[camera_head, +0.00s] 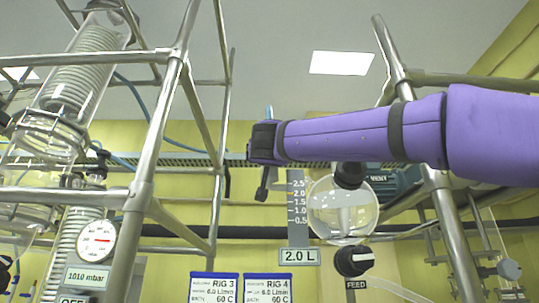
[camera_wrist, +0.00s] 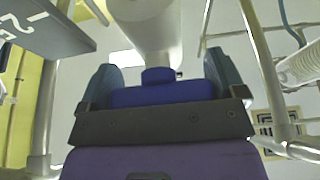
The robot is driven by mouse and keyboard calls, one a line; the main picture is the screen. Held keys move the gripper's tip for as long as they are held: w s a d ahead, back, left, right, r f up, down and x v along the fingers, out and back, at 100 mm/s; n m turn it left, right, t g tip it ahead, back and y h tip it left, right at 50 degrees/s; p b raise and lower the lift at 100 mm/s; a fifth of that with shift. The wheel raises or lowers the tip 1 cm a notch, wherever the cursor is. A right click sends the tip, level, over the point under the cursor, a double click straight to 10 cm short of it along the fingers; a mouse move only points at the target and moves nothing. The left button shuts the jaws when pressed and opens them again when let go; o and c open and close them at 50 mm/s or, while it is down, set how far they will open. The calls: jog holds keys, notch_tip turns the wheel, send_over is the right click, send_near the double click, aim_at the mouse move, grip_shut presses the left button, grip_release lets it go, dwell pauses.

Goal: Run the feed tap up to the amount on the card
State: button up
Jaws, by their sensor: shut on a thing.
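The feed tap (camera_head: 354,260) is a round black knob with a pale mark, above a FEED label (camera_head: 356,285). The amount card (camera_head: 299,256) reads 2.0 L. It sits under a grey scale (camera_head: 297,208) marked about 0.5 to 2.5, whose board also shows in the wrist view (camera_wrist: 45,28). My gripper (camera_head: 263,150) is up and left of the tap, in front of the scale's top, apart from the knob in the picture.
A round glass vessel (camera_head: 343,215) hangs above the tap, near a VENT label (camera_head: 377,178). Metal frame posts (camera_head: 150,150) stand left and right. A dial (camera_head: 98,240) and coiled glass (camera_head: 80,75) are at left. RIG 3 (camera_head: 214,288) and RIG 4 (camera_head: 268,288) cards are below.

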dwell(0.3)
jog(key=o, duration=0.6)
jog(key=shift+o, duration=0.2)
jog(key=v, duration=1)
jog(key=shift+s+f, duration=0.2)
jog(key=shift+s, duration=0.15)
